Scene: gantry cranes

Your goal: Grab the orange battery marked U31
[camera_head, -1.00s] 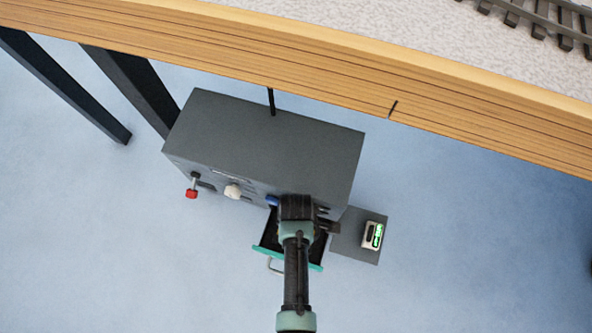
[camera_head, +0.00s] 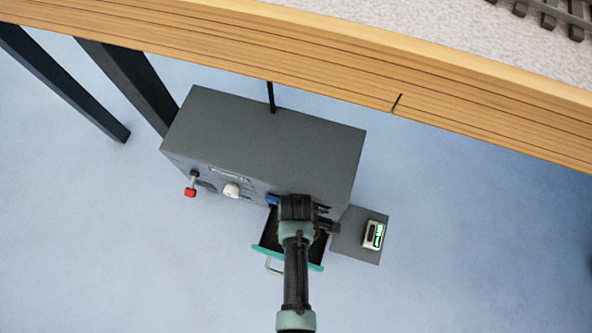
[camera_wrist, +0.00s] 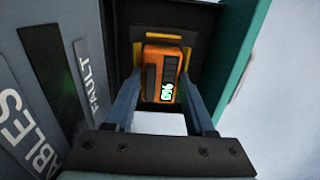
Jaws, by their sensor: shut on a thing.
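The orange battery (camera_wrist: 168,58) is in the wrist view, between the two fingers of my gripper (camera_wrist: 161,68). Its dark face has a small green lit display, turned on its side; I cannot read the marking with certainty. The fingers touch it on both sides, shut on it. It is inside or just over the open dark drawer (camera_wrist: 205,30) with a teal front. In the head view the drawer (camera_head: 268,252) is partly under my arm, and the battery is hidden there.
A grey cabinet (camera_head: 270,135) stands behind the drawer, with a red knob (camera_head: 190,192) and a white knob (camera_head: 231,190) on its front. A pale battery (camera_head: 373,234) with a green display sits on a grey side plate (camera_head: 345,245). A wood-edged table (camera_head: 330,65) crosses behind.

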